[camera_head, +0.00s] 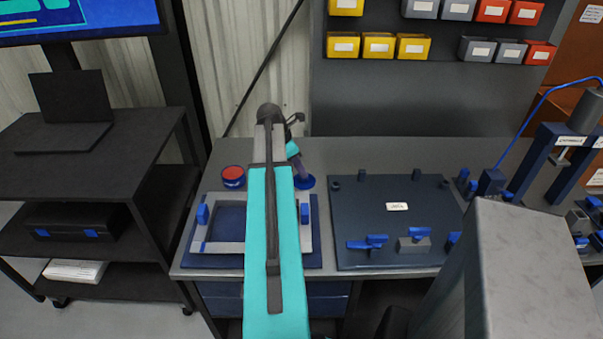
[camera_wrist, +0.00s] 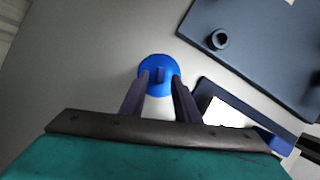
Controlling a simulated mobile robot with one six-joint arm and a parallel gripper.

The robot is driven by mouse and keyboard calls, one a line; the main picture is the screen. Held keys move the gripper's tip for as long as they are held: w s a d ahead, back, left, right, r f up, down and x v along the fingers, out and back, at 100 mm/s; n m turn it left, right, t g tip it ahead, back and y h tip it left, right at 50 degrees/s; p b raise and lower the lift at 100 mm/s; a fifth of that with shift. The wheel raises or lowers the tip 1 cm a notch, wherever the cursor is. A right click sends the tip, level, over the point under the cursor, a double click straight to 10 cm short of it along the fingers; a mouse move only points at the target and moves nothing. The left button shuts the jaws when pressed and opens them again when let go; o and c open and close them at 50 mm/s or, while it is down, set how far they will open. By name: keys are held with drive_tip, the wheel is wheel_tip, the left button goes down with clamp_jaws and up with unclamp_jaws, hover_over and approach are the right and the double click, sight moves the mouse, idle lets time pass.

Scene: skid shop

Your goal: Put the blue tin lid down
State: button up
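The blue tin lid (camera_head: 304,183) is a round blue disc on or very near the grey bench top, right of the open tin. In the wrist view the lid (camera_wrist: 157,64) shows a small upright knob at its middle. My gripper (camera_wrist: 161,76) has its two fingers apart, one on each side of the knob, with blue lid surface visible between fingertips and knob. Part of the lid's near edge is hidden by the fingers. In the head view my gripper (camera_head: 304,178) points down at the lid.
A blue-and-grey frame fixture (camera_head: 210,248) lies in front, partly behind my arm. A dark plate (camera_head: 385,205) with blue clamps lies close to the right of the lid. Bins hang on the back wall. Bare bench (camera_head: 340,155) lies behind the plate.

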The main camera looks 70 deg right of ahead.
drive_tip(key=b+v, duration=0.1)
drive_tip(key=v, duration=0.8)
idle(0.8)
